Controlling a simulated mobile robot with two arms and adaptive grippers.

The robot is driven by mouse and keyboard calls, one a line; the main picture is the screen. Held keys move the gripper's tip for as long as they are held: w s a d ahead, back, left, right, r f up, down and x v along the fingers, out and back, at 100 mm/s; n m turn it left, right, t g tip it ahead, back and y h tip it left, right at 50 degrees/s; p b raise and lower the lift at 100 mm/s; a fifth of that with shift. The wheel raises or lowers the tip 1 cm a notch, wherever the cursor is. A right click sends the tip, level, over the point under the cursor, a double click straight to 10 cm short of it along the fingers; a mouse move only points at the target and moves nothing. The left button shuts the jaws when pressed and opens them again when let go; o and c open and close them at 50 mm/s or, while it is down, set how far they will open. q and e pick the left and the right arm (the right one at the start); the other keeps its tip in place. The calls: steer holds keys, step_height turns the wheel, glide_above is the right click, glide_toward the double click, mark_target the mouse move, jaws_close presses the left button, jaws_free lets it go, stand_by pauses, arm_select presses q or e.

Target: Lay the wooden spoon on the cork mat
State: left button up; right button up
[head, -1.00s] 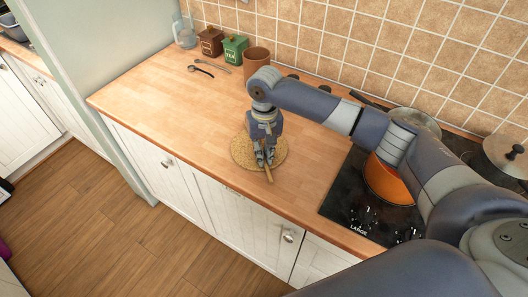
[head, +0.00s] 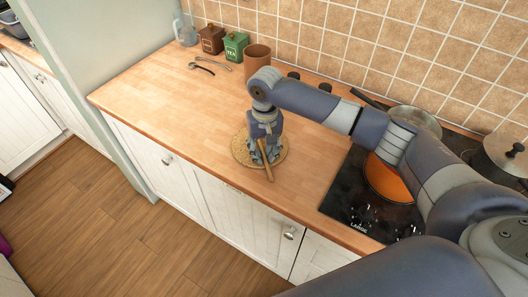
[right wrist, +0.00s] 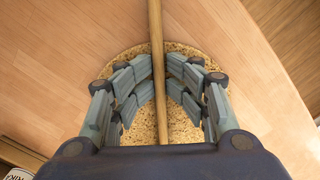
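The wooden spoon (head: 267,168) lies across the round cork mat (head: 239,150), with its handle passing the mat's front edge. In the right wrist view the spoon handle (right wrist: 157,50) runs between my fingers, over the speckled cork mat (right wrist: 175,128). Its other end is hidden under my palm. My right gripper (head: 265,160) points down over the mat, fingers spread on either side of the handle. In the right wrist view the fingers (right wrist: 158,78) are close beside the handle; the gap is small. My left gripper is not in view.
A brown canister (head: 211,39), a green tea canister (head: 235,47), a brown pot (head: 257,58) and dark utensils (head: 202,68) stand or lie at the back. An orange pan (head: 388,180) sits on the black hob (head: 345,205) at right. The counter left of the mat is clear.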

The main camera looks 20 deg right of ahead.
steer(key=shift+s+f, duration=0.15)
steer(key=shift+s, duration=0.05)
step_height(320, 180, up, 13)
steer(key=b, duration=0.2)
steer(key=shift+w+d+b, duration=0.2)
steer(key=shift+w+b, duration=0.1)
steer(key=shift+w, duration=0.15)
